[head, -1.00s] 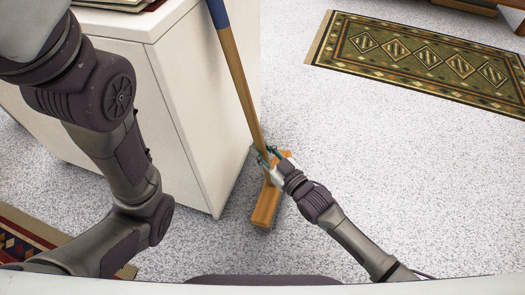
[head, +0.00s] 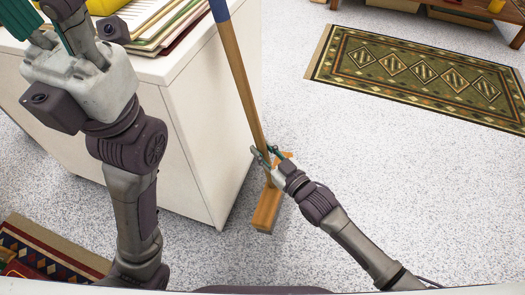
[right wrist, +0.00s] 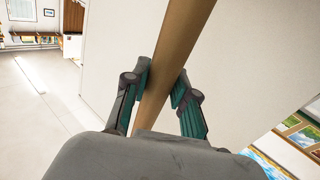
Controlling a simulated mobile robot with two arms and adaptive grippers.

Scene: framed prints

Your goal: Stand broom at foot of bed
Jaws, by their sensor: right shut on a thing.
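The broom has a wooden handle (head: 240,80) with a blue upper part and an orange-brown head (head: 267,208) low by the floor. It leans slightly, its top to the left. My right gripper (head: 267,156) is shut on the handle just above the head. In the right wrist view the handle (right wrist: 172,60) runs between the fingers (right wrist: 160,88). My left gripper (head: 42,22) is at the top left over the white cabinet, its fingers apart and their tips cut off by the frame. No bed shows that I can make out.
A white cabinet (head: 165,125) stands close left of the broom, with papers or prints (head: 165,25) on top. A green patterned rug (head: 425,75) lies at the upper right. Another rug (head: 50,245) is at the lower left. Speckled floor to the right is clear.

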